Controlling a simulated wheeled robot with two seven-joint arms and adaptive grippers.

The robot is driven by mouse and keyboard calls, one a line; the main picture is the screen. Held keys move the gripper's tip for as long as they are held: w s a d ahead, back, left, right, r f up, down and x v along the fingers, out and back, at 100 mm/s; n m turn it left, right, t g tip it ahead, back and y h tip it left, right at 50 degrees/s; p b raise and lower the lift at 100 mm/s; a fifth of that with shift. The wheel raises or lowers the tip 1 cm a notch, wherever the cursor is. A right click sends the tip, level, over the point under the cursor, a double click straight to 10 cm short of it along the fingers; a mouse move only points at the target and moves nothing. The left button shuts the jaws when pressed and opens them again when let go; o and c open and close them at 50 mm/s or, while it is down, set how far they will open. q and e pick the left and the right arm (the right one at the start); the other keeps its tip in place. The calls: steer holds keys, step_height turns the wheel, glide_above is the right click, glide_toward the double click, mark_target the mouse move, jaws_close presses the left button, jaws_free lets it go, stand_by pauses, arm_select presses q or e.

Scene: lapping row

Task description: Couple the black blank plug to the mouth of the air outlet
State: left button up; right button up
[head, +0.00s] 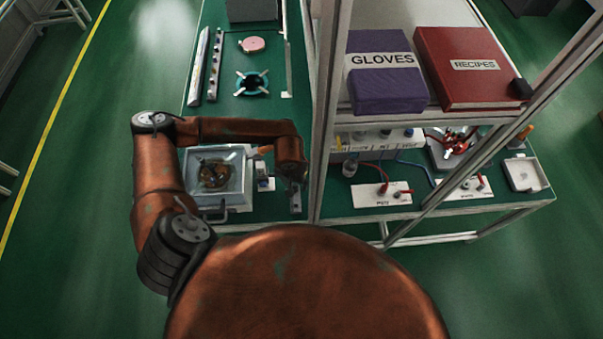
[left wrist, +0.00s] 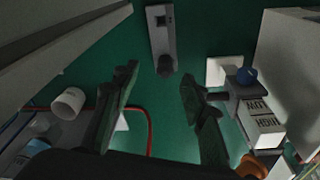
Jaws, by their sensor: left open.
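My left gripper (left wrist: 160,76) is open, with its two dark fingers apart. Between and just beyond the fingertips in the left wrist view is a dark round knob-like piece (left wrist: 165,67) at the end of a grey bar (left wrist: 160,32). I cannot tell whether this piece is the black blank plug or part of the air outlet, nor whether the fingers touch it. In the head view the left gripper (head: 294,184) is over the green bench beside the upright post, its fingers hard to make out. The grey bar (head: 296,202) shows below it. My right gripper is not in view.
A block marked HIGH and LOW (left wrist: 262,130) with a blue knob (left wrist: 247,75) stands right of the fingers. A white cup (left wrist: 68,103) and red tube are at left.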

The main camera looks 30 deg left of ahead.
mark_target(294, 185)
arm_select(q)
steer(key=shift+w+a+f, duration=0.2)
steer(key=shift+w+f, duration=0.1)
steer(key=shift+f, duration=0.35)
steer(key=shift+w+a+f, duration=0.15)
steer(key=shift+w+f, duration=0.1)
steer(key=shift+f, duration=0.35)
steer(key=shift+a+f+p, duration=0.1)
steer(key=shift+f+p, duration=0.2)
steer(key=shift+p, duration=0.1)
steer(key=f, duration=0.2)
steer(key=w+f+p, duration=0.1)
steer(key=f, duration=0.1)
steer(key=shift+a+f, duration=0.1)
steer(key=shift+a, duration=0.2)
steer(key=c, duration=0.9)
jaws_close()
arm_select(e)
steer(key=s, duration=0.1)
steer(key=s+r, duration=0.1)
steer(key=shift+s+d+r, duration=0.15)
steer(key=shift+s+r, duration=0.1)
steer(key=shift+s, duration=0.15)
